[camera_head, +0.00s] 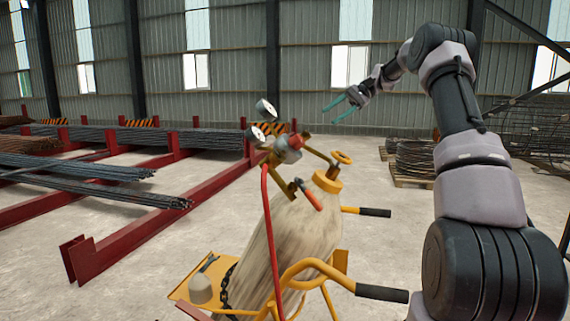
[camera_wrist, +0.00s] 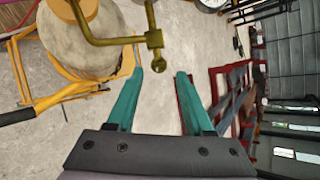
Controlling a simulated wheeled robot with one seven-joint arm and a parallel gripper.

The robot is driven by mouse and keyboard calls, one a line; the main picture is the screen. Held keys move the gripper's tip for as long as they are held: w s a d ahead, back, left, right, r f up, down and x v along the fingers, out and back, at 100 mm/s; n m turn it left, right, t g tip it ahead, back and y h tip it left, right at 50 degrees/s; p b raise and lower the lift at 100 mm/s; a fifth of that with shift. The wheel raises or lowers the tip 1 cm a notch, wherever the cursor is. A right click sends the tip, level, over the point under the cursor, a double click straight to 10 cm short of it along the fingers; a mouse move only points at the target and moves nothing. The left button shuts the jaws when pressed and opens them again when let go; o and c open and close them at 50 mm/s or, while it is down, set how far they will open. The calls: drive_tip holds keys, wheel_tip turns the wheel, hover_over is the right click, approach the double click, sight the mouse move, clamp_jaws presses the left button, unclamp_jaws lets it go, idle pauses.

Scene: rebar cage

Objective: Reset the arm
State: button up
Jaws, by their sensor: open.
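My gripper (camera_head: 341,106) is raised in the head view, at the end of my arm that reaches up from the right and bends toward the middle. Its two teal fingers are apart and nothing is between them. In the wrist view my gripper (camera_wrist: 168,75) also shows open, with bare floor between the fingertips. A gas cylinder (camera_head: 305,235) with brass fittings and gauges stands tilted on a yellow cart (camera_head: 300,270). In the wrist view the cylinder (camera_wrist: 78,40) is at the upper left, and a brass fitting (camera_wrist: 128,41) appears close to the left finger.
A red hose (camera_head: 268,235) hangs from the regulator (camera_head: 288,150). Red steel racks (camera_head: 130,235) with rebar bundles (camera_head: 100,180) lie at the left. Coiled wire (camera_head: 412,157) sits on a pallet behind my arm. Open concrete floor lies between the racks and the cart.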

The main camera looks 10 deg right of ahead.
drive_tip(key=s+a+r+t+h, duration=0.1)
drive_tip(key=s+a+r+h, duration=0.2)
drive_tip(key=s, duration=0.6)
drive_tip(key=s+a+r+t+h, duration=0.2)
drive_tip(key=s+a+r+h, duration=0.1)
drive_tip(key=s, duration=0.7)
drive_tip(key=s+d+f+t+h, duration=0.1)
drive_tip(key=s+f+t, duration=0.1)
drive_tip(key=s, duration=0.8)
drive_tip(key=s+d+f+n+t+h, duration=0.1)
drive_tip(key=s+f, duration=0.4)
drive_tip(key=s, duration=0.6)
drive_tip(key=t+h, duration=0.1)
drive_tip(key=t, duration=0.1)
drive_tip(key=shift+s+d+t, duration=0.2)
drive_tip(key=shift+d+t, duration=0.1)
drive_tip(key=shift+d, duration=0.1)
